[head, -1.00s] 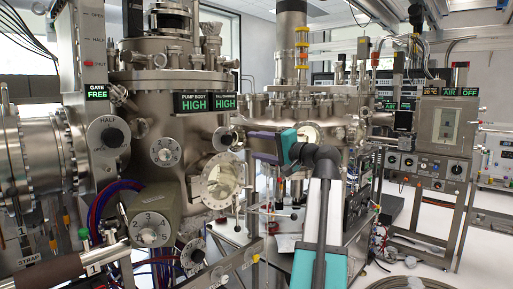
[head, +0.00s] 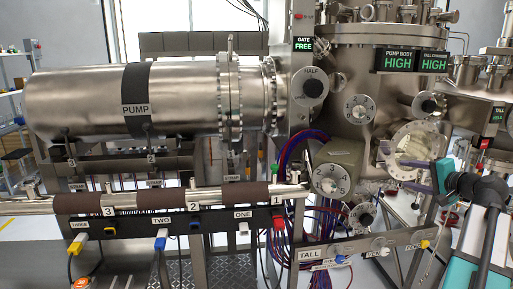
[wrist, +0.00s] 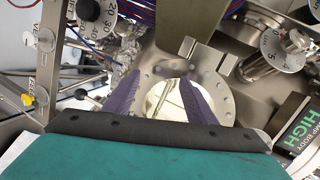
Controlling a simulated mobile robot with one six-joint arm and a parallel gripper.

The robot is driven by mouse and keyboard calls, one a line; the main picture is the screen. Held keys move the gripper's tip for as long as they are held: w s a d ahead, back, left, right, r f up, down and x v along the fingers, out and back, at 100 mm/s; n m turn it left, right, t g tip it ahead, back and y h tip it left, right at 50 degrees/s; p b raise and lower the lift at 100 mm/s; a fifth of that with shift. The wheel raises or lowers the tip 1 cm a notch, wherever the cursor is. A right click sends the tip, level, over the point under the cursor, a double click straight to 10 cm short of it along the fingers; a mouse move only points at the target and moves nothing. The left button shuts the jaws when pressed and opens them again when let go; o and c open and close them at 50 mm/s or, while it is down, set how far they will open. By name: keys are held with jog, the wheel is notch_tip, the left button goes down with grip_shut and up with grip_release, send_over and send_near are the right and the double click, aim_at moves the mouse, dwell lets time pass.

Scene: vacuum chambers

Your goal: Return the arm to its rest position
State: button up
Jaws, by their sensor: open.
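My arm shows at the right edge of the head view, raised and bent, with its end pointing left. My gripper (head: 404,175) has two purple fingers spread apart with nothing between them. In the head view it overlaps the round glass port (head: 412,140) on the front of the steel chamber; I cannot tell the gap there. In the wrist view the gripper (wrist: 160,76) is open, with the port's pale window (wrist: 165,100) showing behind and between the fingers. No contact is visible.
The chamber (head: 370,90) has several dials and a grey numbered box (head: 332,172) close to the arm. A large PUMP cylinder (head: 85,105) lies at left above a pipe rail (head: 150,200) with coloured connectors.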

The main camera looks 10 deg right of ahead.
jog(key=w+a+f+n+g+y, duration=0.1)
jog(key=w+a+f+g, duration=0.1)
jog(key=a+f, duration=0.75)
jog(key=w+a+f+n+g+y, duration=0.1)
jog(key=w+a+f+n+g, duration=0.3)
jog(key=f, duration=1.1)
jog(key=s+a+f+m+g+y, duration=0.1)
jog(key=a+f, duration=0.7)
jog(key=f, duration=0.4)
jog(key=s+a+f+n+g, duration=0.2)
jog(key=s+a+f+g, duration=0.15)
jog(key=a+f, duration=0.5)
jog(key=s+a+f+n+g, duration=0.1)
jog(key=s+a+f+g, duration=0.1)
jog(key=s+a+f, duration=0.6)
jog(key=s+a+f+n+g+h, duration=0.2)
jog(key=s+a+f+n+g, duration=0.2)
jog(key=s+f, duration=0.5)
jog(key=s+a+f+n+g+h, duration=0.1)
jog(key=s+a+f+n+g, duration=0.3)
jog(key=s, duration=1.3)
jog(key=a+f, duration=0.3)
jog(key=f, duration=0.3)
jog(key=shift+a+f+h, duration=0.15)
jog(key=shift+f+h, duration=0.1)
jog(key=shift+h, duration=0.15)
jog(key=shift+c, duration=0.2)
